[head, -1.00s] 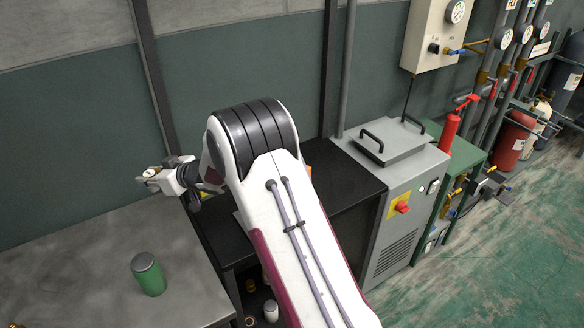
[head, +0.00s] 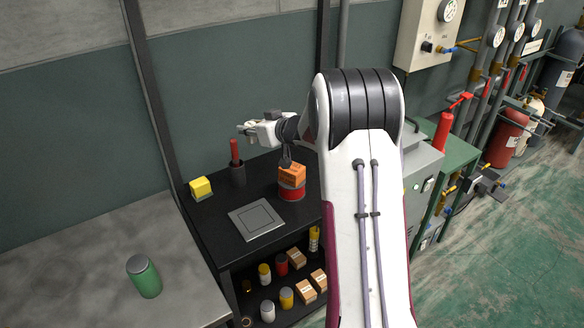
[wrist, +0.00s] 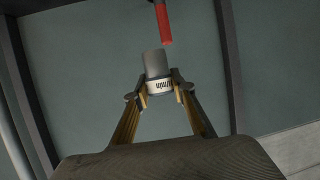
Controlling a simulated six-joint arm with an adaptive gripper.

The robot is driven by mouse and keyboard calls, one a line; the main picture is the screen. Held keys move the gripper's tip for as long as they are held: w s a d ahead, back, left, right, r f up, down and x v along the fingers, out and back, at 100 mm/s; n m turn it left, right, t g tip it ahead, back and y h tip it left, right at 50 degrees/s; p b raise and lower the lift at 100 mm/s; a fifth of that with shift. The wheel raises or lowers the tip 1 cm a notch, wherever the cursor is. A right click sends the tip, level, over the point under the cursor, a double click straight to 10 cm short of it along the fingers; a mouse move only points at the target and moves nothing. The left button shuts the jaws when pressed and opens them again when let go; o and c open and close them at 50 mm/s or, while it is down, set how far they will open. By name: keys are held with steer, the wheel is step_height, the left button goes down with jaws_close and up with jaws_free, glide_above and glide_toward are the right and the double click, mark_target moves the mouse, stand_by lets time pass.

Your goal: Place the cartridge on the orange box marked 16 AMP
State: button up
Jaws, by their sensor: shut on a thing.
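My gripper (head: 248,130) is left of the arm in the head view, raised above the black bench and near the wall. In the wrist view my gripper (wrist: 160,88) is shut on the cartridge (wrist: 155,63), which has a grey part and a white band with dark lettering. The fingers press the band from both sides. The orange box (head: 291,174) sits on top of a red tin on the black bench, below and to the right of my gripper. Its marking is too small to read.
A dark cup (head: 238,174) holds a red-handled tool (head: 234,149). A green can (head: 144,280) stands on the grey table. Several small containers fill the shelf below.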

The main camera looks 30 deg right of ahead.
steer(key=s+d+r+m+h, duration=0.1)
steer(key=s+d, duration=0.6)
steer(key=d, duration=0.2)
steer(key=shift+s+d+r+m+h, duration=0.2)
steer(key=shift+m+h, duration=0.1)
steer(key=shift+h, duration=0.1)
steer(key=shift+f, duration=0.15)
glide_above(292, 167)
steer(key=shift+s+f, duration=0.1)
steer(key=shift+f, duration=2.95)
steer(key=shift+f, duration=1.9)
steer(key=shift+f, duration=0.15)
